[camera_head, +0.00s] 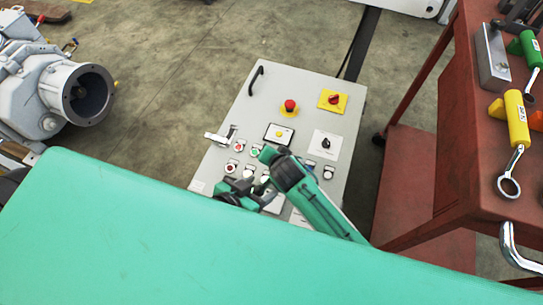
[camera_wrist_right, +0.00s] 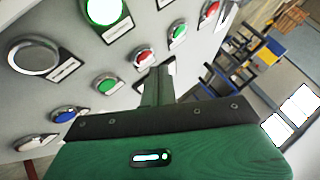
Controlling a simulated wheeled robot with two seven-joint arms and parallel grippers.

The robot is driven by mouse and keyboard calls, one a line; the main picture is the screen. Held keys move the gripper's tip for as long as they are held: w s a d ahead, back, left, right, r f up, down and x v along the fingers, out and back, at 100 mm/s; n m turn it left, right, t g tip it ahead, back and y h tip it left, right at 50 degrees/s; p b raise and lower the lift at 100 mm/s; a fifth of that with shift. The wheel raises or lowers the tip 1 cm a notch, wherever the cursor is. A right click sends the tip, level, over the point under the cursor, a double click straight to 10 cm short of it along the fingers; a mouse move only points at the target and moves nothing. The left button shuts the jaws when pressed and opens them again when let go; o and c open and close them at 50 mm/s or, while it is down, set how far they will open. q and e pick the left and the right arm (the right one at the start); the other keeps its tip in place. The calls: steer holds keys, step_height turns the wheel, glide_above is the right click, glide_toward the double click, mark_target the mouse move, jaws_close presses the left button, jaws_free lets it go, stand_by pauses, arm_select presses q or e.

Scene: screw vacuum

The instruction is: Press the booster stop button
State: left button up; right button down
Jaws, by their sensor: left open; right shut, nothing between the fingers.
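The grey control panel (camera_head: 300,85) stands on the floor ahead. Its lower half has rows of small buttons, including a red one (camera_head: 239,146) and a green one (camera_head: 255,150). The labels are too small to read, so I cannot tell which is booster stop. One of my green and dark arms crosses the lower panel, its gripper (camera_head: 238,193) over the lower-left buttons and hiding some. In the right wrist view my right gripper (camera_wrist_right: 156,85) is shut and empty, close to the panel face, its tip near a red button (camera_wrist_right: 145,58) and a green button (camera_wrist_right: 105,83); contact is unclear.
A red emergency knob (camera_head: 290,106), a yellow-backed switch (camera_head: 333,100) and a black selector (camera_head: 325,143) sit higher on the panel. A red tool cart (camera_head: 415,190) stands close on the right. A grey pump (camera_head: 40,90) is at left. Concrete floor is open behind.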

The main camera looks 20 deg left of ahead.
steer(key=shift+f, duration=0.15)
steer(key=shift+f, duration=0.25)
steer(key=shift+f, duration=0.45)
stand_by(0.8)
steer(key=shift+s+r+p, duration=0.1)
steer(key=shift+r+p, duration=0.65)
steer(key=shift+p, duration=0.2)
